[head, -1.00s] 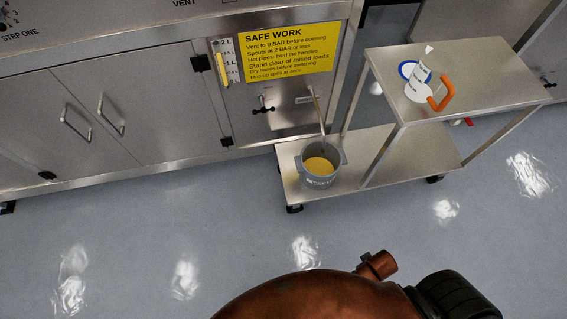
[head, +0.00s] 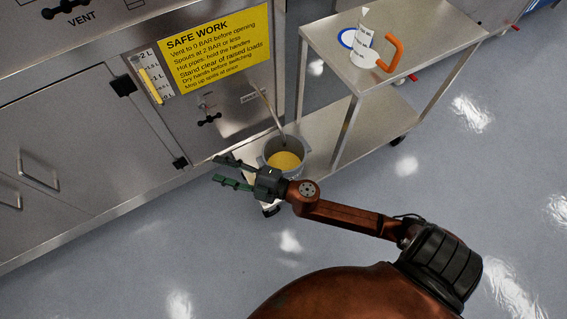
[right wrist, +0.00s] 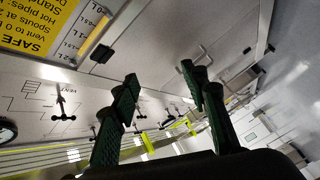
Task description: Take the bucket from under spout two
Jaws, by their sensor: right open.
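The grey bucket (head: 272,150) stands upright on the lower shelf of the metal cart, with yellow contents showing inside. A thin spout pipe (head: 271,112) slants down from the cabinet front to above the bucket. My right gripper (head: 224,172) is open and empty, in front and to the left of the bucket in the head view; its wrist overlaps the bucket's lower front edge in the picture. I cannot tell whether they touch. In the right wrist view the open fingers (right wrist: 165,95) point at the cabinet, and the bucket does not show. My left gripper is not in view.
The cabinet carries a yellow safety sign (head: 217,50), a level gauge (head: 152,78) and a black valve handle (head: 209,118). The floor at the front is clear.

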